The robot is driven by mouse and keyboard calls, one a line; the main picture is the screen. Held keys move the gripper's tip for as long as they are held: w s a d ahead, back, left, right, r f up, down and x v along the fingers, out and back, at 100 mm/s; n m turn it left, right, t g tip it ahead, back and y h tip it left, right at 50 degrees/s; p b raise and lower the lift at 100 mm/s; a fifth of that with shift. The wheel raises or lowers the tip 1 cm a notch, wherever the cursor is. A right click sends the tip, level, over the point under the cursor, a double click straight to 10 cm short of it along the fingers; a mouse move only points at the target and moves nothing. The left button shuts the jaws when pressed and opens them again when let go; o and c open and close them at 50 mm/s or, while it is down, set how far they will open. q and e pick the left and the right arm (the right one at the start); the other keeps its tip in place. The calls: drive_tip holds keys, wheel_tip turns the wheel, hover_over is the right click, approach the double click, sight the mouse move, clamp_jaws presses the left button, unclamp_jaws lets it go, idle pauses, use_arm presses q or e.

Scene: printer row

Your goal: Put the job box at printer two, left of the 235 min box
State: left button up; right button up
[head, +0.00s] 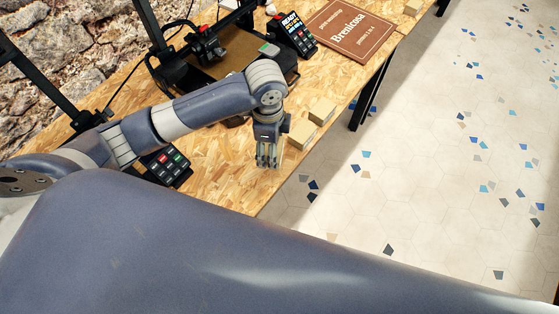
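Two small tan cardboard boxes stand side by side near the front edge of the table: a nearer box (302,134) and a farther box (322,111). Any writing on them is too small to read, so I cannot tell which is the 235 min box. My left gripper (267,161) points down just left of the nearer box, close to the table edge. Its fingertips look close together, with no box visible between them, but I cannot tell whether they are open or shut. My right gripper is not in view.
A black printer (215,55) stands behind my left arm, with a display reading READY (293,33) beside it. Another control panel (164,164) is at the left. A brown Brenlcosa sign (348,32) lies to the right. More small boxes (412,7) stand farther back. Bare table (225,175) shows left of the gripper.

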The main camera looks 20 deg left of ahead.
sight(279, 150)
use_arm(q)
drive_tip(key=w+m, duration=0.1)
drive_tip(key=m, duration=0.2)
drive_tip(key=shift+w+d+r, duration=0.2)
drive_tip(key=shift+w+d, duration=0.15)
drive_tip(key=shift+d, duration=0.05)
drive_tip(key=shift+w+d+m, duration=0.2)
drive_tip(key=shift+w+m, duration=0.2)
drive_tip(key=shift+m, duration=0.7)
drive_tip(key=shift+w+d+f, duration=0.1)
drive_tip(key=shift+m, duration=0.3)
wheel_tip(279, 150, down, 5)
drive_tip(key=shift+f+p, duration=0.2)
drive_tip(key=shift+p, duration=0.45)
wheel_tip(279, 150, down, 4)
drive_tip(key=shift+r, duration=0.1)
drive_tip(key=shift+f, duration=0.3)
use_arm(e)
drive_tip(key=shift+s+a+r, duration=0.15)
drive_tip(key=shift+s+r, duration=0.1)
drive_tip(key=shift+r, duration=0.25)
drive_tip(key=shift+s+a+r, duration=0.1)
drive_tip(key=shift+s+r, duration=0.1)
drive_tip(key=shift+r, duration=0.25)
